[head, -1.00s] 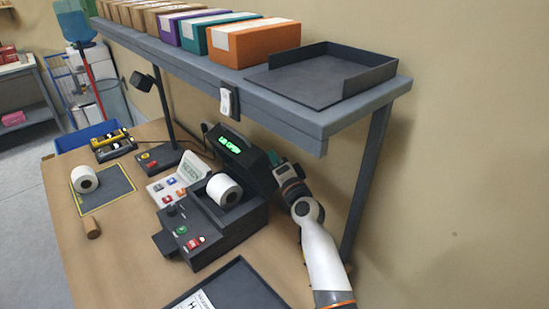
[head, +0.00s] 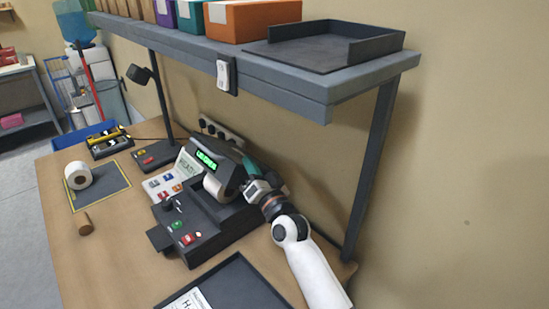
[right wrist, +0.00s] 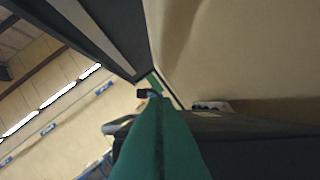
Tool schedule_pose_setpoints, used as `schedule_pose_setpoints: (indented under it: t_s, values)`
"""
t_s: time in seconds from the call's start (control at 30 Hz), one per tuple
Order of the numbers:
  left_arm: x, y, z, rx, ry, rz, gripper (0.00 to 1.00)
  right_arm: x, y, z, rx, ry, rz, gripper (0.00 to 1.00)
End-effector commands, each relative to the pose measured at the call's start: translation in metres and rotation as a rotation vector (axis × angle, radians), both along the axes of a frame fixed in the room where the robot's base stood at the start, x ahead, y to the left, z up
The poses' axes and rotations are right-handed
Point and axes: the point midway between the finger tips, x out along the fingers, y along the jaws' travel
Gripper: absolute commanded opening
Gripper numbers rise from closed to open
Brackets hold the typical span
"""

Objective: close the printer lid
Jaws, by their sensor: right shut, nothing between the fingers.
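The dark printer (head: 236,222) stands on the wooden workbench. Its lid (head: 229,172), with a green lit display, is partly open and tilts forward over the white roll (head: 214,189) in the printer. A gap remains between lid and body. My right gripper (head: 250,168) is shut and empty, behind the lid's right side and close against it. In the right wrist view, its green fingers (right wrist: 157,128) are together beside a dark surface that looks like the lid (right wrist: 235,128). Whether they touch is hard to tell. My left gripper is not in view.
A grey shelf (head: 290,88) with boxes and a dark tray (head: 325,50) hangs above the printer. A black tray (head: 235,285) lies in front. A second roll (head: 78,175) sits on a dark mat at left. The shelf post (head: 372,165) stands right of my arm.

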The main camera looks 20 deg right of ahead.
Motion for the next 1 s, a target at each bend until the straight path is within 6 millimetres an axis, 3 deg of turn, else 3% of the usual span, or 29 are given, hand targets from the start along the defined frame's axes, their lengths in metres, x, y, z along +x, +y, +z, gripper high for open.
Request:
schedule_pose_setpoints:
  t_s: [0.1, 0.5, 1.0]
  values:
    - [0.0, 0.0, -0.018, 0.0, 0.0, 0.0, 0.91, -0.006, 0.014, -0.015, -0.109, -0.042, 0.001, 0.0]
    - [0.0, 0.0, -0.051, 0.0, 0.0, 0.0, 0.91, -0.021, 0.051, -0.048, -0.422, -0.172, 0.001, 0.0]
    - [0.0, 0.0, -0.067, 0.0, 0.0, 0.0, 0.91, -0.027, 0.066, -0.07, -0.604, -0.247, -0.001, 0.0]
